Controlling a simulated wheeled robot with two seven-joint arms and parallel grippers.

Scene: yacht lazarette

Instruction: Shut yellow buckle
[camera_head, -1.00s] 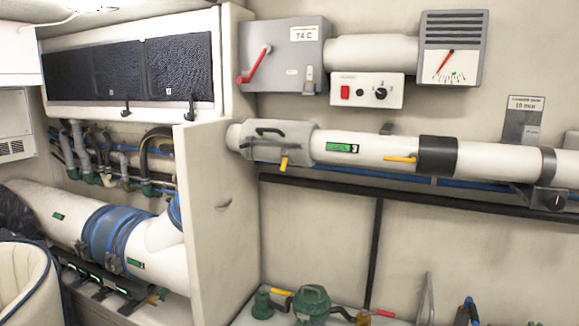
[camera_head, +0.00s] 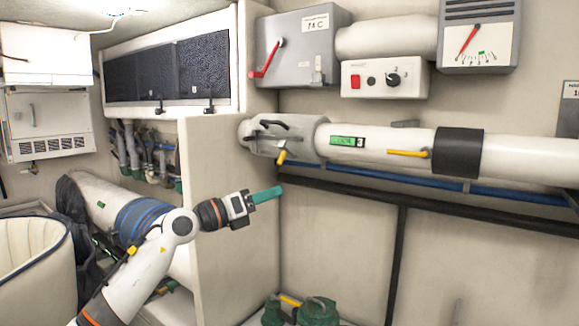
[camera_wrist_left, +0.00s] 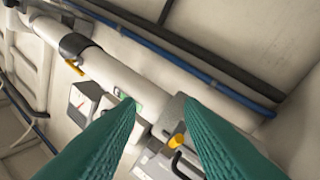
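A short yellow buckle lever (camera_head: 282,155) hangs down from the grey clamp (camera_head: 290,136) at the left end of the white wall pipe. It also shows in the left wrist view (camera_wrist_left: 177,141), between my fingers and beyond them, with the clamp's dark handle beside it. My left gripper (camera_head: 267,194) is below and slightly left of the lever in the head view, apart from it. In the left wrist view its two teal fingers (camera_wrist_left: 159,102) are spread with nothing between them. My right gripper is in neither view.
Another yellow lever (camera_head: 408,153) lies along the pipe near a black band (camera_head: 458,152). A cabinet side panel (camera_head: 220,225) stands beside my left arm. A blue hose (camera_head: 375,179) and black rail run under the pipe. Green fittings (camera_head: 316,311) stand below.

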